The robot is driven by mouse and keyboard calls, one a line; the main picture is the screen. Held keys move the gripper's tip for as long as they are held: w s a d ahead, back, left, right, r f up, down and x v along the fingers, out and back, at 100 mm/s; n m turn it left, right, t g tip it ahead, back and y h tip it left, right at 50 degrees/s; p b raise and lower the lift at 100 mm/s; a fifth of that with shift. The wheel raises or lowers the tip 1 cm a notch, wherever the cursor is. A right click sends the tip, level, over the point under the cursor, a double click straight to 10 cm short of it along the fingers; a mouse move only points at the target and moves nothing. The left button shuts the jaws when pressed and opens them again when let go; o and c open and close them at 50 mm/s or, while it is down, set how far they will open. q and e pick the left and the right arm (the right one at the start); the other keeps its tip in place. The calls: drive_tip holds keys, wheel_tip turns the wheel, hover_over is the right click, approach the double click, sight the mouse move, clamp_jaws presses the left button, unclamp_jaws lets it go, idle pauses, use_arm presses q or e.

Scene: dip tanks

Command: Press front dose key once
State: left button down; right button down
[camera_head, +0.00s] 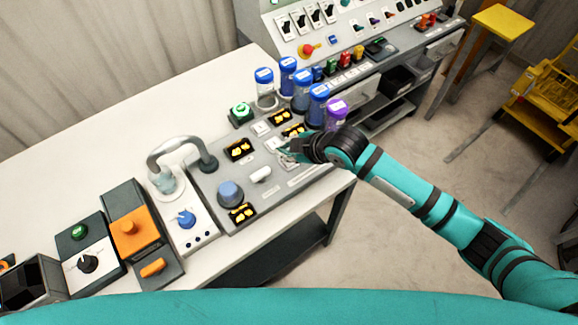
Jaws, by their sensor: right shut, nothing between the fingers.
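The grey dosing panel (215,183) lies on the white bench, with small black displays with yellow marks and pale keys on it. One pale key (262,128) shows at the back and another pale key (273,143) in front of it. My right gripper (284,153) comes in from the right and is shut and empty, its tips low over the panel at the front end of this row. The tips partly cover a pale area there, which may be the front dose key. I cannot tell whether they touch it. My left gripper is not in view.
A curved grey pipe (180,144) and a blue knob (230,192) stand to the left. The white bench (120,125) is bare at the back left.

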drive_tip(key=shift+f+b, duration=0.3)
drive_tip(key=shift+f, duration=0.75)
idle(0.6)
drive_tip(key=shift+f, duration=0.4)
drive_tip(key=shift+f+b, duration=0.4)
drive_tip(key=shift+f, duration=0.2)
idle(0.6)
idle(0.3)
drive_tip(key=shift+r+p, duration=1)
drive_tip(key=shift+p, duration=0.05)
drive_tip(key=shift+r, duration=0.1)
wheel_tip(320, 180, up, 5)
drive_tip(key=p, duration=0.5)
